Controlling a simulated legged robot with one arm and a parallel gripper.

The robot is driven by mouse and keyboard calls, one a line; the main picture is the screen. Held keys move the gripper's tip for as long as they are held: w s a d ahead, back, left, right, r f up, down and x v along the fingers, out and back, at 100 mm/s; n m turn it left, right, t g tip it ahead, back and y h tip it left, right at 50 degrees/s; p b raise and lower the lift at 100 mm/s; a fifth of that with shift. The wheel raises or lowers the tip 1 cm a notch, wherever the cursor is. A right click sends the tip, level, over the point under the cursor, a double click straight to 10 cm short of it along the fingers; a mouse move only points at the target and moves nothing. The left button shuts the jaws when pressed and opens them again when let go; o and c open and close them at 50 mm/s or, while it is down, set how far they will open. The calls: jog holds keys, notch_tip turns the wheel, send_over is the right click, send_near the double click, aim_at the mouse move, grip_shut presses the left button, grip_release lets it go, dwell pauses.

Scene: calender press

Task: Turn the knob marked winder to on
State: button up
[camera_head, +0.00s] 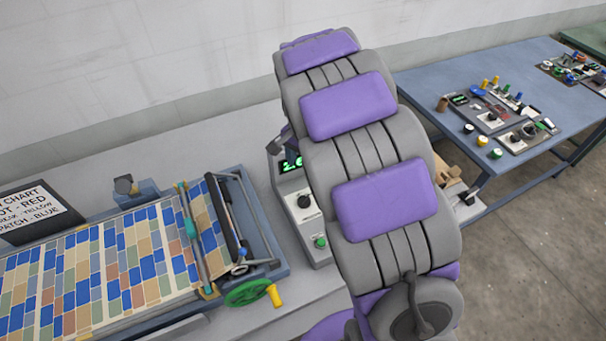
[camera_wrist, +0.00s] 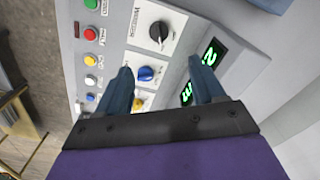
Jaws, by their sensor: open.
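A grey control panel (camera_wrist: 118,45) fills much of the wrist view. On it are a black knob (camera_wrist: 158,32) with a dark pointer and printed label, a blue knob (camera_wrist: 147,73) and a yellow knob (camera_wrist: 138,103). The label by the black knob is too blurred to read surely, so I cannot tell which knob is marked winder. My gripper (camera_wrist: 161,65) is open and empty, its two blue fingers spread over the panel near the blue knob. Contact cannot be told.
Green-lit displays (camera_wrist: 212,53) and a column of coloured buttons (camera_wrist: 90,61) flank the knobs. A roller press with a tiled sheet (camera_head: 120,255) and green handwheel (camera_head: 248,292) stands at left. A blue table (camera_head: 440,75) with other control boxes stands at right.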

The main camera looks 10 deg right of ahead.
notch_tip(320, 180, up, 3)
jog(key=shift+f, duration=0.15)
dwell(0.5)
jog(key=s+r+n+g+b, duration=0.1)
jog(key=s+n, duration=0.9)
jog(key=s, duration=2.4)
jog(key=shift+s+r+g+b, duration=0.15)
jog(key=shift+s+g+b, duration=0.2)
jog(key=shift+b, duration=0.8)
jog(key=shift+o, duration=0.5)
jog(key=shift+w, duration=0.15)
